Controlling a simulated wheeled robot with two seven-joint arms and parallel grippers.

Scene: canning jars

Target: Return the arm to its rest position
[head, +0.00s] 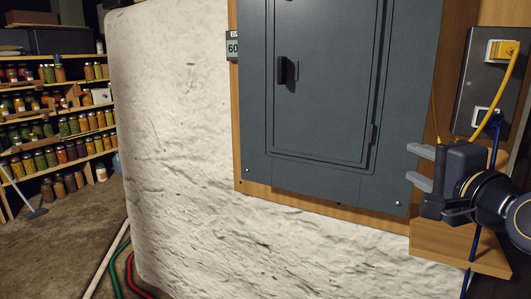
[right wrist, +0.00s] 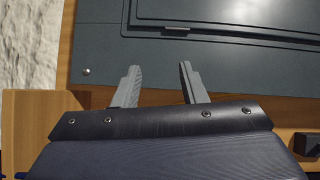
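My right gripper (head: 418,167) is at the right of the head view, in front of the lower right corner of a grey electrical panel (head: 260,130). Its two grey fingers point left and stand apart with nothing between them. In the right wrist view the gripper (right wrist: 159,82) also shows open and empty, with the panel (right wrist: 115,55) beyond the fingertips. I cannot tell whether the fingers touch the panel. The panel door is shut, with a dark latch (head: 287,70) on its left side. My left gripper is not in view.
A wooden ledge (head: 460,247) juts out below my right gripper. An outlet plate (head: 477,108) with yellow and blue cables is to the right. A rough white wall (head: 170,130) fills the middle. Shelves of jars (head: 62,155) stand at the far left, with open floor (head: 60,255) before them.

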